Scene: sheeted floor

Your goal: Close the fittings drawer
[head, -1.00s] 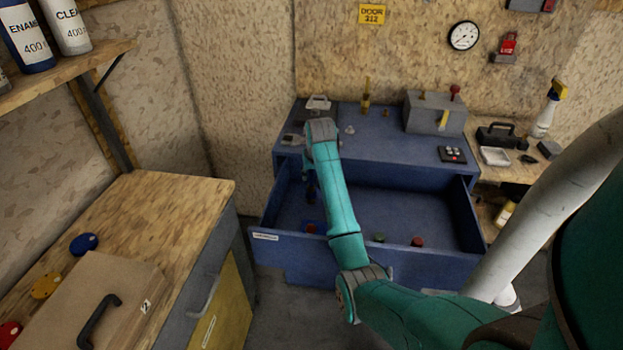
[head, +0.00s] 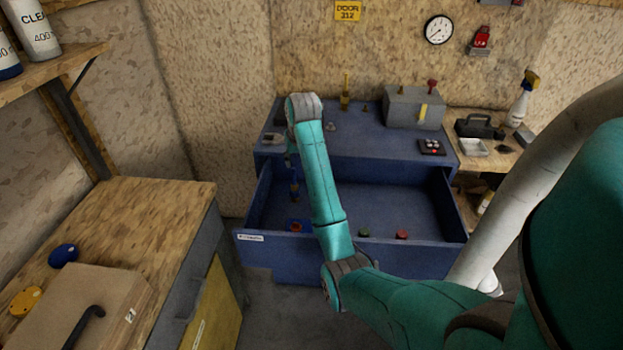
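The fittings drawer (head: 400,259) is a wide blue drawer with a small white label (head: 251,238) at the left of its front. It stands pulled out from the blue cabinet (head: 375,150), and its inside shows. My teal arm reaches over the drawer front. My gripper (head: 295,190) seems to hang down over the drawer's left part, mostly hidden by my forearm. Its fingers are too small and dark to read.
A workbench (head: 150,215) with a cardboard-coloured box (head: 85,305) and coloured discs stands at left. A grey box (head: 413,108) and a small control panel (head: 432,147) are on the cabinet top. A side table (head: 495,160) is at right. Bare floor shows before the drawer.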

